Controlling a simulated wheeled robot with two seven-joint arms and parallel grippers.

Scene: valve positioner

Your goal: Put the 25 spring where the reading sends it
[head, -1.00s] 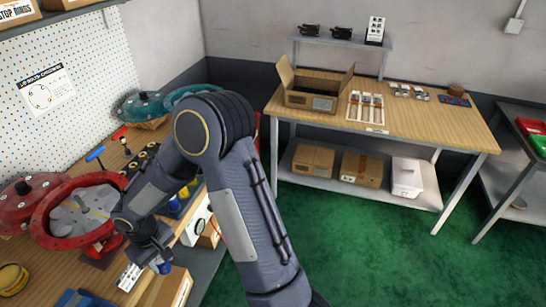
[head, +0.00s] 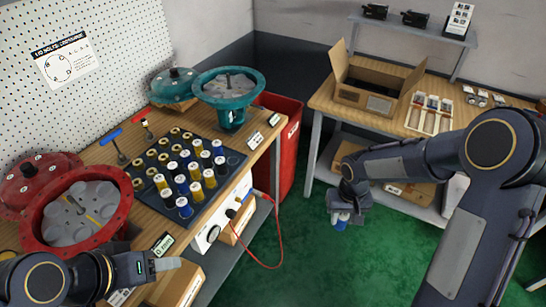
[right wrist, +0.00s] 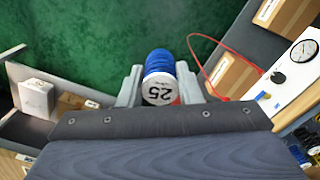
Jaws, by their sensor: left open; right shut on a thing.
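My right gripper (right wrist: 160,92) is shut on a blue spring with a white end marked 25 (right wrist: 160,88). In the head view my right gripper (head: 342,222) holds it over the green floor, between the left workbench and the back table. My left gripper (head: 168,266) is open and empty at the front of the left bench, near the red housing (head: 75,214). A teal housing (head: 229,88) stands at the bench's far end. A dark tray (head: 232,158) holds several yellow, blue and white-topped springs. A white gauge box (head: 208,236) sits below the bench edge; its reading is too small to tell.
A red bin (head: 285,150) stands beyond the left bench. The back table (head: 385,120) carries an open carton (head: 368,98) and a rack of small parts (head: 430,115). A red cable (head: 276,240) hangs from the gauge box. Open green floor lies between.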

